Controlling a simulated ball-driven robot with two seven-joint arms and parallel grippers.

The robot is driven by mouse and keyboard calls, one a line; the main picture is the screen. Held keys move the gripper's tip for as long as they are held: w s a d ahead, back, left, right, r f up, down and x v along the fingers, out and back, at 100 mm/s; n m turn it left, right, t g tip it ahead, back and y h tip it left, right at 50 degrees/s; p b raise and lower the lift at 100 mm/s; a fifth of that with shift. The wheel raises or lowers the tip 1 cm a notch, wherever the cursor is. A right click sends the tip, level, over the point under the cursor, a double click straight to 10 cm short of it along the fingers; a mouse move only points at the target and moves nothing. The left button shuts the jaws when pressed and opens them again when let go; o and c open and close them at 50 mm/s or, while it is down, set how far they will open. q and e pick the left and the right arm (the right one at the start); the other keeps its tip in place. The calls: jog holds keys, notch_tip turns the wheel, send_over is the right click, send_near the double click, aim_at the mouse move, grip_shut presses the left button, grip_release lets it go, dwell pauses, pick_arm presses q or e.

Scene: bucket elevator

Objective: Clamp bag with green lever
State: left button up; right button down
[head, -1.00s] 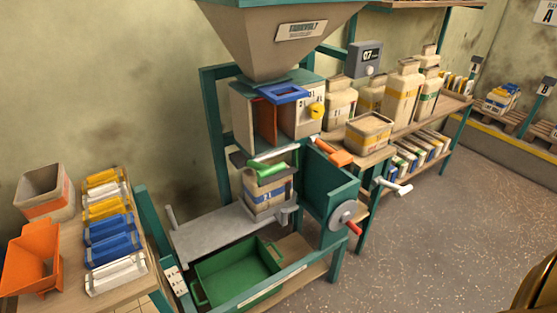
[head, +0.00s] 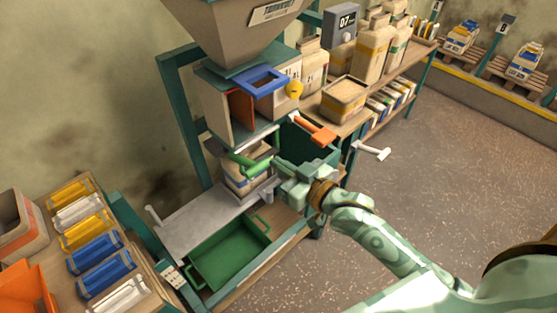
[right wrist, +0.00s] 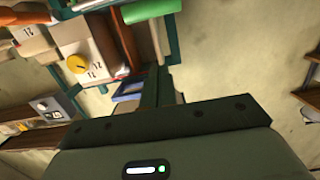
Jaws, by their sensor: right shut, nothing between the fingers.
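The green lever (head: 254,164) sits on the clamp below the filling spout of the machine. Its rounded green grip also shows at the top of the right wrist view (right wrist: 150,9). The bag (head: 247,183), pale with a blue band, stands upright under the clamp, partly hidden by the lever. My right gripper (head: 278,174) is shut and empty, just right of the lever and bag. I cannot tell whether it touches the lever. My left gripper is in neither view.
A grey platform (head: 195,220) and a green crate (head: 229,254) lie below. A blue frame (head: 262,80) is above. Open floor is at the right.

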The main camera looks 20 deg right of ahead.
jog(key=b, duration=0.2)
send_over(262, 169)
jog(key=w, duration=0.2)
jog(key=shift+s+a+f, duration=0.15)
jog(key=shift+a+f, duration=0.15)
jog(key=shift+f, duration=0.4)
jog(key=shift+s+d+f, duration=0.15)
jog(key=shift+s+f, duration=0.2)
jog(key=shift+f, duration=0.3)
jog(key=shift+s+d+f, duration=0.1)
jog(key=shift+s+f, duration=0.2)
jog(key=shift+f, duration=0.3)
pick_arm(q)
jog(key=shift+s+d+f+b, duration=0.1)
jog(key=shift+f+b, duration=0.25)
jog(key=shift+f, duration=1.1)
pick_arm(e)
jog(key=shift+s+d+f, duration=0.1)
jog(key=shift+s+f, duration=0.25)
jog(key=shift+f, duration=0.15)
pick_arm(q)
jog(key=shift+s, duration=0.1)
